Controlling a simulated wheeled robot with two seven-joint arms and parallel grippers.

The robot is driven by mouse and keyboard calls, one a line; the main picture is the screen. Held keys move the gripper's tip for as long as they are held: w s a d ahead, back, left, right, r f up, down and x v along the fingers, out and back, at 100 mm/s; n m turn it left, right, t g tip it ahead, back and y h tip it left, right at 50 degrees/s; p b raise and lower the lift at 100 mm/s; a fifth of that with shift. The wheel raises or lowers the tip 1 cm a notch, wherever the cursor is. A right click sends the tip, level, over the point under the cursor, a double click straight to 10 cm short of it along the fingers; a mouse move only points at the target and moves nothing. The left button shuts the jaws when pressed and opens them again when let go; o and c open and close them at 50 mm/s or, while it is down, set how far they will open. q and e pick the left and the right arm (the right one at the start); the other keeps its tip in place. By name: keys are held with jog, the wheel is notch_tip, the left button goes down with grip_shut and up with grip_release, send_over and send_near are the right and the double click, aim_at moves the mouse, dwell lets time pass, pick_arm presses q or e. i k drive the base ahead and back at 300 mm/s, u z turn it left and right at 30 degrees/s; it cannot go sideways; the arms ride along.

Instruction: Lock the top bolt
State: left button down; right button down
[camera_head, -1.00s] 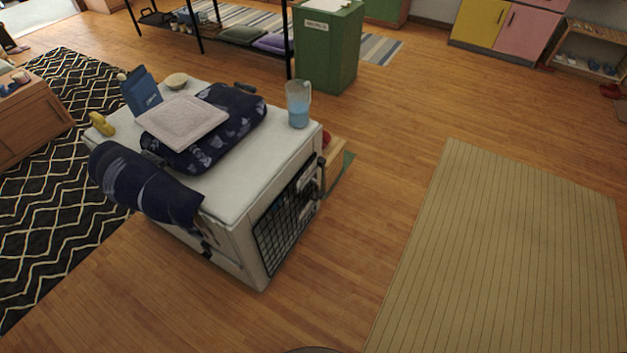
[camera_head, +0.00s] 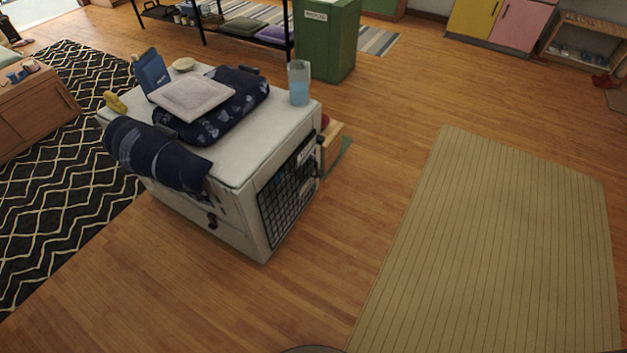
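A white pet crate (camera_head: 236,232) stands on the wood floor left of centre in the head view. Its dark wire-grid door (camera_head: 289,193) is on the face turned to the right and looks closed. A small dark fitting (camera_head: 320,139) sits high at the door's right edge; I cannot tell whether it is the top bolt or what position it is in. Another dark fitting (camera_head: 212,221) is on the crate's left-front side. Neither of my grippers is in view.
A striped mat (camera_head: 490,240) and open floor lie right.

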aim_at(310, 154)
jog(key=k, duration=0.9)
jog(key=z, duration=0.55)
jog(key=i, duration=0.6)
jog(key=z, duration=1.2)
jog(key=i, duration=1.7)
jog(key=u, duration=1.2)
jog(key=i, duration=0.7)
jog(key=u, duration=0.7)
